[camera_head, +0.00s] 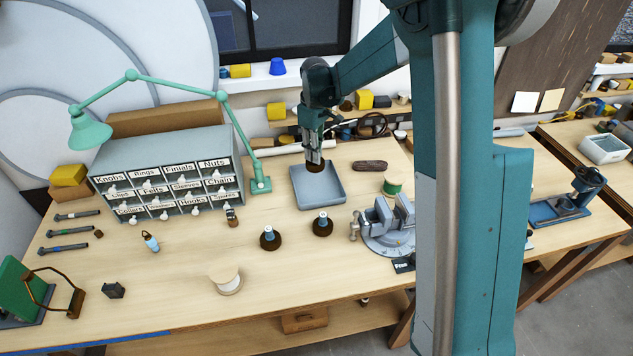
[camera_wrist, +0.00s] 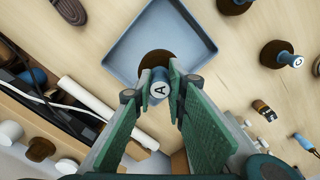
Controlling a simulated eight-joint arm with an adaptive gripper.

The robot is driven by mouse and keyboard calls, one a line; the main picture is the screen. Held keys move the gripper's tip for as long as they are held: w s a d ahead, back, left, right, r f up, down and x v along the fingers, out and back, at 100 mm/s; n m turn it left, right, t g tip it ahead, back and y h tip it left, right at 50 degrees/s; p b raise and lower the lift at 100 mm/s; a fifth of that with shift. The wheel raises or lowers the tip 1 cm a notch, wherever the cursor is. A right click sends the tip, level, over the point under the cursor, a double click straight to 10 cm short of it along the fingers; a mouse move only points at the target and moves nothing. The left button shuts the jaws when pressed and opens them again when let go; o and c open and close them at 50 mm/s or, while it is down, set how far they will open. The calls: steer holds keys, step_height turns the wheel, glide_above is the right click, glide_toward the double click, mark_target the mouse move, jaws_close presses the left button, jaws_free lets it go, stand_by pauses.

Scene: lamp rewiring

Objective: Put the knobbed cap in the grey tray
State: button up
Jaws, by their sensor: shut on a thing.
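My gripper (camera_wrist: 159,90) is shut on the knob, with a green-padded finger on either side. In the head view, my gripper (camera_head: 313,157) points down and the brown cap (camera_head: 316,167) hangs from it at the back part of the grey tray (camera_head: 325,190). The square tray also shows in the wrist view (camera_wrist: 185,40), and its bare floor is visible. I cannot tell whether the cap touches the tray.
Two similar brown caps with blue knobs, one in front (camera_head: 322,228) and one further left (camera_head: 270,240), stand on the table. A dark brown oblong (camera_head: 370,165) and a green spool (camera_head: 392,184) lie right of the tray. A drawer cabinet (camera_head: 165,175) and green lamp (camera_head: 260,184) stand left.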

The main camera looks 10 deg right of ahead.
mark_target(316, 166)
steer(key=shift+d, duration=0.25)
steer(key=shift+f, duration=3.1)
steer(key=shift+f, duration=0.15)
steer(key=shift+f+p, duration=0.3)
steer(key=shift+f, duration=1.45)
steer(key=shift+f, duration=0.1)
steer(key=o, duration=0.9)
steer(key=shift+o, duration=0.2)
